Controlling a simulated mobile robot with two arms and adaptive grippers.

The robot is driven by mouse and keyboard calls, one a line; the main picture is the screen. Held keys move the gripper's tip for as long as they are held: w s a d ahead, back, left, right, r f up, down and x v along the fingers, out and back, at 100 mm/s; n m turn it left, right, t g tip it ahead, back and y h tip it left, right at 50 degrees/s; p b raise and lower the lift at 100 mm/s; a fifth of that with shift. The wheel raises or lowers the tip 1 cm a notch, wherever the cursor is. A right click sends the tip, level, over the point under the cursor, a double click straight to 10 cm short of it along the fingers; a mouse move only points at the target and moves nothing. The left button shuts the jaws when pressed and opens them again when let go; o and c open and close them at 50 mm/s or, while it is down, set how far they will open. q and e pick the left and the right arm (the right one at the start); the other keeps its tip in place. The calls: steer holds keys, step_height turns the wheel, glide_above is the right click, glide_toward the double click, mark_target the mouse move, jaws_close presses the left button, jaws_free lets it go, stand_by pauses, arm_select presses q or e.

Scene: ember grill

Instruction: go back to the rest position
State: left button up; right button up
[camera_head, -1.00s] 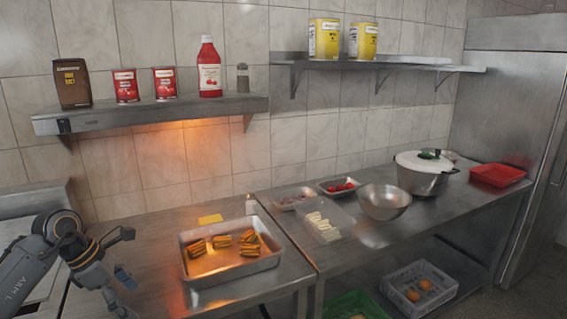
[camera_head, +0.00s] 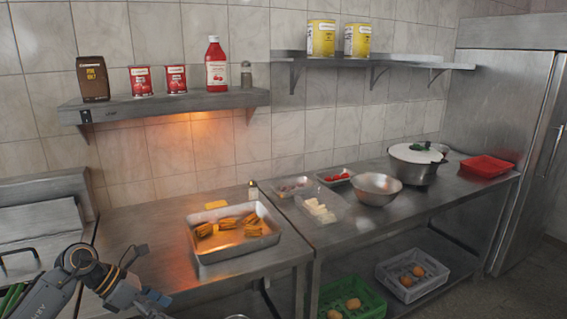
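My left arm enters at the lower left in the head view, in front of the steel counter. Its gripper end (camera_head: 150,301) is small and cut off near the bottom edge, so I cannot tell whether its fingers are open or shut. I see nothing clearly held in it. It is apart from the steel tray (camera_head: 240,252), which lies to its right on the counter with several orange-brown pieces in it. My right gripper is not in view.
A yellow item (camera_head: 215,205) lies behind the tray. A metal bowl (camera_head: 376,188), a lidded pot (camera_head: 415,165) and a red tray (camera_head: 487,166) stand on the right counter. A green crate (camera_head: 352,300) and a grey crate (camera_head: 411,275) are below. The wall shelf (camera_head: 170,106) holds cans and bottles.

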arm_select(q)
steer(key=w+d+f+n+t+h, duration=0.2)
steer(key=d+f+n+t+h, duration=0.4)
steer(key=f+n, duration=0.65)
steer(key=s+a+f+n+t+y, duration=0.25)
steer(key=s+f+n+y, duration=0.25)
steer(key=f+n, duration=0.5)
steer(key=s+a+f+n+t+y, duration=0.1)
steer(key=s+a+f+n+y, duration=0.3)
steer(key=f+n, duration=0.7)
steer(key=s+f+n+g+y, duration=0.2)
steer(key=s+f+y, duration=0.1)
steer(key=s+f, duration=0.7)
steer(key=s+d+f+n+g, duration=0.1)
steer(key=s+f+n+g, duration=0.2)
steer(key=s, duration=0.8)
steer(key=s+d+f+n+g+y, duration=0.1)
steer(key=s+f, duration=0.4)
steer(key=s, duration=0.6)
steer(key=s+d+f+n+g+y, duration=0.1)
steer(key=s+f+n+g, duration=0.3)
steer(key=s, duration=0.7)
steer(key=shift+d+f+n+g, duration=0.25)
steer(key=shift+f+n+g, duration=0.1)
steer(key=shift+f, duration=0.1)
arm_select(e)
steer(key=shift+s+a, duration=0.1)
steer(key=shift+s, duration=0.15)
arm_select(q)
steer(key=shift+s, duration=0.1)
